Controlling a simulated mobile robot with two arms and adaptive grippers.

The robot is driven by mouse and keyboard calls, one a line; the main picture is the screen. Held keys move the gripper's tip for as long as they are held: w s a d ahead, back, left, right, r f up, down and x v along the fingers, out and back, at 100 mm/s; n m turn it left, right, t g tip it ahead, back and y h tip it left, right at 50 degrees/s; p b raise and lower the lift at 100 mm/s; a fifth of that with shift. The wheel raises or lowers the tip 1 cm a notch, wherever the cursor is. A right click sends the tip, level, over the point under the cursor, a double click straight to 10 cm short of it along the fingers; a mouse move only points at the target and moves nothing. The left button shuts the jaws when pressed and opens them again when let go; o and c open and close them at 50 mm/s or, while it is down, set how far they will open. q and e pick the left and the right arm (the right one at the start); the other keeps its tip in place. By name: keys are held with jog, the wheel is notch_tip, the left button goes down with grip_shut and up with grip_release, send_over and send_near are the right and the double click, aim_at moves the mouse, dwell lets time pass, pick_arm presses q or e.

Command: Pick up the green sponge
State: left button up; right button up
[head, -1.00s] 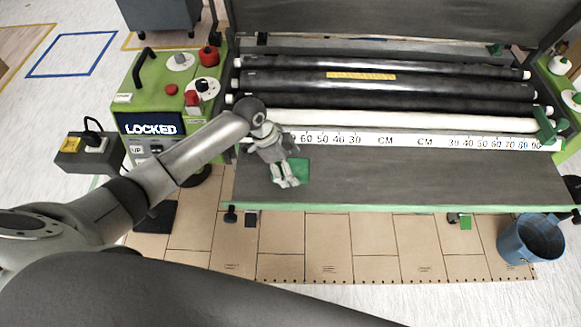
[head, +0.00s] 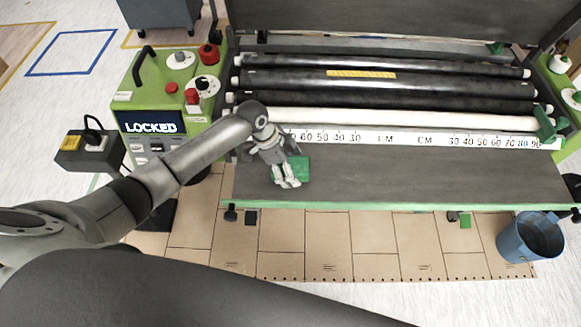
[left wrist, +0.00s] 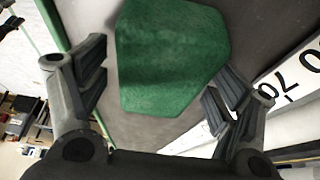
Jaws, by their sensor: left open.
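The green sponge (head: 303,165) lies on the dark machine shelf (head: 400,180), partly hidden behind my left gripper in the head view. In the left wrist view the sponge (left wrist: 172,55) fills the upper middle, as a green angular block. My left gripper (head: 287,182) is over the sponge's left side in the head view. In the left wrist view its two fingers (left wrist: 158,82) are wide apart, one on either side of the sponge. Neither finger visibly grips it. The right gripper is not in view.
A white ruler strip (head: 400,140) and several rollers (head: 390,88) lie behind the shelf. A green control box (head: 165,95) reading LOCKED stands left. A blue bucket (head: 530,238) stands at the right. The shelf right of the sponge is clear.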

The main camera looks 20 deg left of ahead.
pick_arm(q)
jog(key=shift+c, duration=0.4)
jog(key=c, duration=0.9)
jog(key=shift+r, duration=0.1)
jog(key=shift+c, duration=0.2)
notch_tip(320, 180, up, 10)
jog(key=shift+r+b, duration=0.2)
jog(key=shift+b, duration=0.6)
